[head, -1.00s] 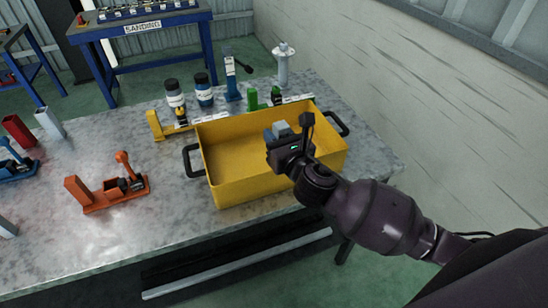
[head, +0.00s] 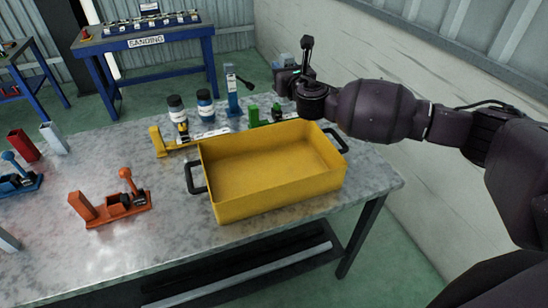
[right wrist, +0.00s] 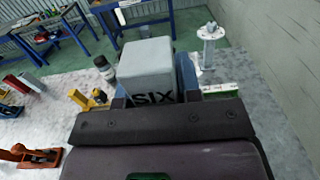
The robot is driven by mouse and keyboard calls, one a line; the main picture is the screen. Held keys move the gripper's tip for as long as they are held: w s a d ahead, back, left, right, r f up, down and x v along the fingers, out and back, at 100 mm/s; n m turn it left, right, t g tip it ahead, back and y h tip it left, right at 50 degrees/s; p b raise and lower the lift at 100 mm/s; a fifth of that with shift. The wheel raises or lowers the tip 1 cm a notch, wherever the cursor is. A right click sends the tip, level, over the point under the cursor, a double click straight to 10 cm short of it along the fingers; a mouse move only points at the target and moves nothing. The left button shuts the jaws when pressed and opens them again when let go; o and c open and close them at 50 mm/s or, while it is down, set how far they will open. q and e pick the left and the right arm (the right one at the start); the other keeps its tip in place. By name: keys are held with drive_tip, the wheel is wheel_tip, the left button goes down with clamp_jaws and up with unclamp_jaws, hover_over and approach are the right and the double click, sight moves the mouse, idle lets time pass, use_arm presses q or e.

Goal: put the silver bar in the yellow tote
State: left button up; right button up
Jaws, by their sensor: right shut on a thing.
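The yellow tote (head: 225,210) stands on the metal bench with its inside empty, and its black handles show at both ends. My right gripper (head: 284,66) is beyond the tote's far right corner, raised above the back of the bench. It is shut on a silver-grey block (right wrist: 148,66), which fills the right wrist view between the fingers (right wrist: 153,90). Dark lettering shows low on the block. Another silver bar (head: 54,138) stands on the bench at the left, beside a red bar. My left gripper is out of view.
Dark-capped bottles (head: 178,112), a blue upright tool (head: 232,90) and green pieces (head: 254,115) stand behind the tote. An orange fixture (head: 112,200) is left of it. A wall (head: 440,80) runs along the right. Bench around the tote's left front is clear.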

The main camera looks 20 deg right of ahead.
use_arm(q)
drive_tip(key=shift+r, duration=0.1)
use_arm(e)
wheel_tip(320, 180, down, 19)
drive_tip(key=shift+f, duration=0.15)
idle(0.4)
use_arm(q)
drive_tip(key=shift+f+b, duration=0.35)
drive_tip(key=shift+b, duration=0.1)
use_arm(e)
drive_tip(key=shift+f, duration=0.5)
